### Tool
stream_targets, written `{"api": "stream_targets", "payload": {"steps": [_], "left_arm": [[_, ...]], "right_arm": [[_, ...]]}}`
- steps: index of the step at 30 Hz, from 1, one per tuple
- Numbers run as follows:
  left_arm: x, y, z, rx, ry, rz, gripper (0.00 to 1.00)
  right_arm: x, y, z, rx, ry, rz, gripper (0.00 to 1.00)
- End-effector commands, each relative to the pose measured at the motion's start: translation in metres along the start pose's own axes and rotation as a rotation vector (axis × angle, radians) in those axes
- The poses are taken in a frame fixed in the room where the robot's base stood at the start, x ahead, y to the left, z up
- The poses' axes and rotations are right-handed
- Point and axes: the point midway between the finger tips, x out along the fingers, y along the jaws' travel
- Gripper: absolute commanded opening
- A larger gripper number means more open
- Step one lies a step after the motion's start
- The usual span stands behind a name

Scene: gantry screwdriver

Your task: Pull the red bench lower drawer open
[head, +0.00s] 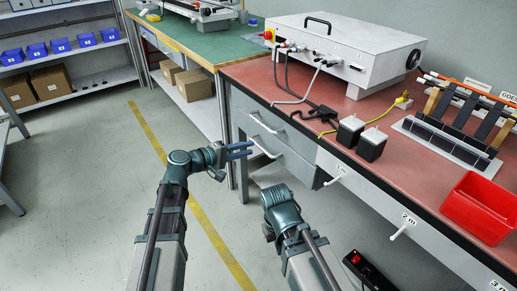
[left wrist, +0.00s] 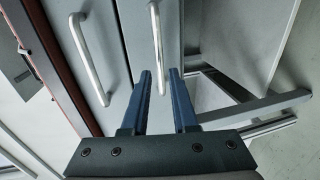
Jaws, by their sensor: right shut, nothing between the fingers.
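The red bench (head: 300,88) has two grey drawers at its left end, both looking shut. The upper drawer's bar handle (head: 264,123) also shows in the left wrist view (left wrist: 87,60). The lower drawer's bar handle (head: 266,150) shows in the left wrist view (left wrist: 156,35), straight ahead of my left gripper. My left gripper (head: 250,149) is open, its blue fingers (left wrist: 160,73) pointing at that handle. The handle's near end appears between the fingertips; contact cannot be told. My right gripper (head: 268,233) is lower, apart from the bench, mostly hidden by its wrist, and shut.
A white machine (head: 345,52), black blocks (head: 371,145) and a red bin (head: 482,208) stand on the bench. White pegs (head: 402,229) stick out of its front edge. A green bench (head: 215,48) adjoins at the back. A power strip (head: 368,270) lies on the floor.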

Motion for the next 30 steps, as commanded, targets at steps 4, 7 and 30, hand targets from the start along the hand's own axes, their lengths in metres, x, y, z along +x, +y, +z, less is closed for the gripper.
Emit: {"api": "stream_targets", "payload": {"steps": [4,7,30], "left_arm": [[0.028,-0.002,-0.001,0.000,-0.001,-0.001,0.27],[0.040,-0.001,-0.001,0.000,-0.001,-0.001,0.27],[0.053,0.000,0.000,0.000,0.001,-0.001,0.00]], "right_arm": [[0.007,-0.001,-0.001,0.000,0.001,0.000,0.00],[0.009,-0.001,-0.001,0.000,0.001,0.000,0.00],[0.011,-0.001,-0.001,0.000,0.001,0.000,0.00]]}}
